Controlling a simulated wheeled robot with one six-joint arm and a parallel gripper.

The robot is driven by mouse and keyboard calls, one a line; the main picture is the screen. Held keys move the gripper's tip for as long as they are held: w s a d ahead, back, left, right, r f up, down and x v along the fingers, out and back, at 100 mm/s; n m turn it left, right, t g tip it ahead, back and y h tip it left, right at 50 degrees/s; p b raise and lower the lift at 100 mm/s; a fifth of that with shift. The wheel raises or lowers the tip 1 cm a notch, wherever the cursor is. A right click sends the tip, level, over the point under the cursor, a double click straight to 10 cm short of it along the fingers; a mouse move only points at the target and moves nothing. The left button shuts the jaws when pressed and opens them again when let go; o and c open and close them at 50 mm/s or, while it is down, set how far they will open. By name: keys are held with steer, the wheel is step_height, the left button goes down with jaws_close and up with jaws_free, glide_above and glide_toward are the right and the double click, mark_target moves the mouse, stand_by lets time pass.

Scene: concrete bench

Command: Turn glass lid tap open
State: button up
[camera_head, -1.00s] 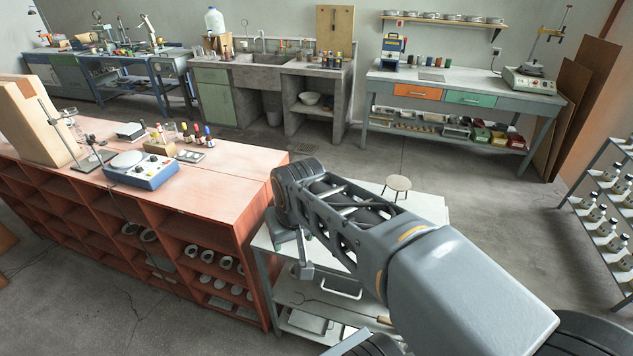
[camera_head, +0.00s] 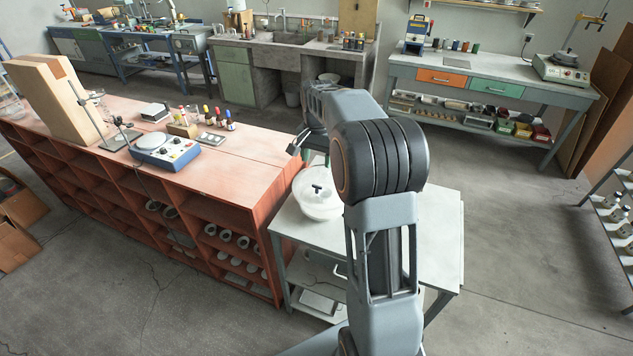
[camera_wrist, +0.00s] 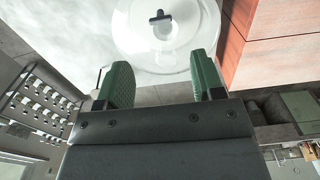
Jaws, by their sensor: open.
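The glass lid (camera_head: 317,203) is a pale, round, clear-looking piece on a bowl-like vessel on the light-topped side table. Its tap (camera_head: 317,187) has a small black T-shaped handle standing on the lid's top. In the wrist view the lid (camera_wrist: 178,38) is at the top centre, and the black tap handle (camera_wrist: 159,17) lies roughly crosswise in the picture. My gripper (camera_wrist: 162,78) is open, its two green-padded fingers wide apart with nothing between them. The fingertips point toward the lid's near rim, and the handle is beyond them. In the head view my arm hides most of the gripper.
The side table (camera_head: 437,235) has a clear top to the right of the vessel. The red-topped bench (camera_head: 245,165) adjoins it on the left, with a blue-grey hotplate (camera_head: 165,150) and small bottles further back. Open floor lies to the right.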

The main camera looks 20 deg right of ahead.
mark_target(317, 186)
step_height(317, 186, down, 10)
steer(key=shift+r+p, duration=0.2)
steer(key=shift+p, duration=0.2)
steer(key=c, duration=0.9)
steer(key=shift+c, duration=0.2)
